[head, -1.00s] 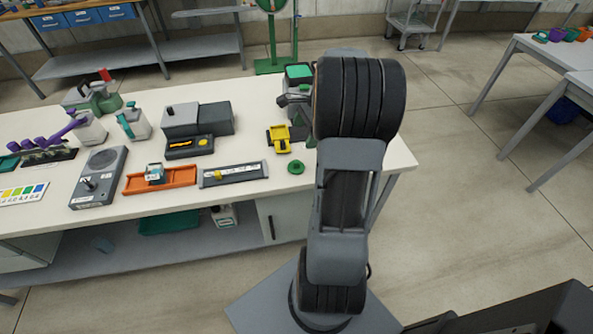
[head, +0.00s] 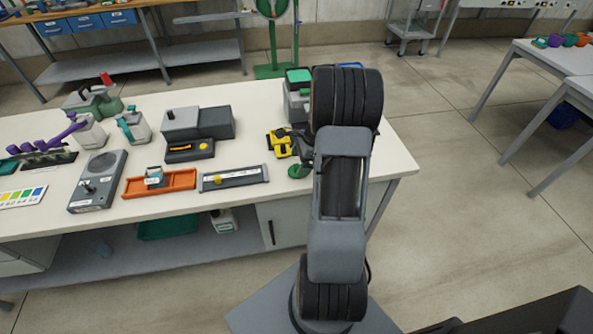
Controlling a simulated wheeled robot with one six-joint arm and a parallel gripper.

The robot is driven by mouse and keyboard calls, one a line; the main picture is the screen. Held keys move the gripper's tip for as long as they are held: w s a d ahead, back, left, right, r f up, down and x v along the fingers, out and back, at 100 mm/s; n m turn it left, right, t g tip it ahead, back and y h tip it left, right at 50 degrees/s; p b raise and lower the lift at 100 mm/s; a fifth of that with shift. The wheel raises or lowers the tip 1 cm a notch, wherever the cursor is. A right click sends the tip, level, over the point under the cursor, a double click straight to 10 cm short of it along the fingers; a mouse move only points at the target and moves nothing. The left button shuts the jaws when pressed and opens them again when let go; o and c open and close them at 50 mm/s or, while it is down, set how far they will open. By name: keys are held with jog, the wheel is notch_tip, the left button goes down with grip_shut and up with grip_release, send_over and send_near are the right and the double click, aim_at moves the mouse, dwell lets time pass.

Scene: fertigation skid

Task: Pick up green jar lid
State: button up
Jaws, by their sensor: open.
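The green jar lid (head: 296,173) lies on the white bench top near its front right edge, right of the grey slide device. It is a small green ring, partly covered from above by my gripper. My gripper (head: 299,166) is low over the lid, with its dark fingers at or just above it. The jaws are open, and I cannot tell whether they touch the lid. My arm hides the bench to the right of the lid.
A yellow device (head: 281,142) stands just behind the lid. A grey slide device (head: 233,178) and an orange tray (head: 160,183) lie to the left. A grey box with a green top (head: 298,77) stands behind my arm. The bench top in front of the lid is clear.

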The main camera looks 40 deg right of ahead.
aim_at(298, 165)
jog(key=shift+x, duration=1.6)
jog(key=shift+c, duration=0.3)
jog(key=c, duration=0.8)
jog(key=shift+c, duration=0.2)
notch_tip(298, 165, up, 15)
jog(key=p, duration=0.5)
jog(key=shift+r, duration=0.2)
